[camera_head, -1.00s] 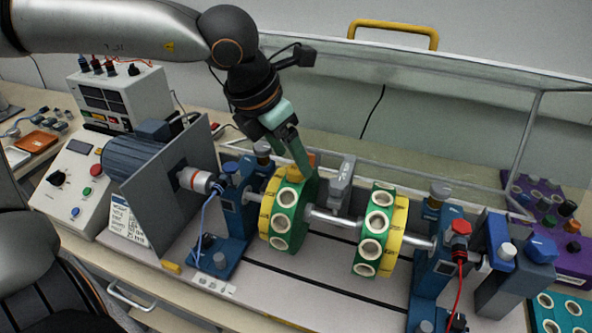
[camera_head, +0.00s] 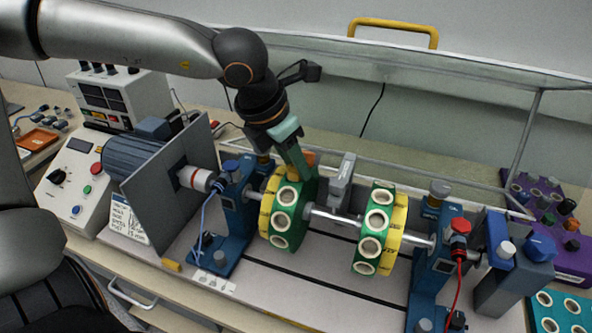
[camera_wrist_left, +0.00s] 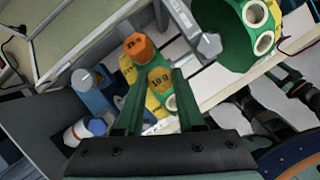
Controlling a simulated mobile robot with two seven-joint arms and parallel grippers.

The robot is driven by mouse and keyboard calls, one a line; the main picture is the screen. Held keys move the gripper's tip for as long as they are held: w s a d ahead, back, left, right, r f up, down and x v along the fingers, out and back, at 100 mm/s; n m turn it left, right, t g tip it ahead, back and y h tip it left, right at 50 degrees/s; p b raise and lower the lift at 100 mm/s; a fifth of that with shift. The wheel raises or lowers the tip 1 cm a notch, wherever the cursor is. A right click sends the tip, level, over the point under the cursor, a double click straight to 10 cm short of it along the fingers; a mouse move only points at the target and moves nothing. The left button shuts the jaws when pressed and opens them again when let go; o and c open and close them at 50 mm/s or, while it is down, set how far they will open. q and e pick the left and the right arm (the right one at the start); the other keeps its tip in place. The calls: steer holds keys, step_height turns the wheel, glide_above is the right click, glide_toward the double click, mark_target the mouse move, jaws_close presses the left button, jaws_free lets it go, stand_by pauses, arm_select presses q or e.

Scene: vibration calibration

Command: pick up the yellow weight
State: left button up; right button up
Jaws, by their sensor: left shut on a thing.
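The yellow weight (camera_wrist_left: 160,81), with dark print on its top, sits between the fingers of my left gripper (camera_wrist_left: 158,84) in the left wrist view. The gripper is shut on it at the rim of the left green and yellow disc (camera_head: 281,222). I cannot tell whether the weight is still seated in a rim hole. An orange weight (camera_wrist_left: 138,47) stands just beyond it on the same disc.
A second disc (camera_head: 374,226) shares the metal shaft (camera_head: 336,220). Blue bearing stands (camera_head: 237,205) support it. A grey sensor block (camera_head: 342,180) stands close right of my gripper. A motor (camera_head: 146,163) is at left; a purple rack (camera_head: 573,255) is at right. A clear cover stands behind.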

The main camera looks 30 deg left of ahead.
arm_select(q)
jaws_close()
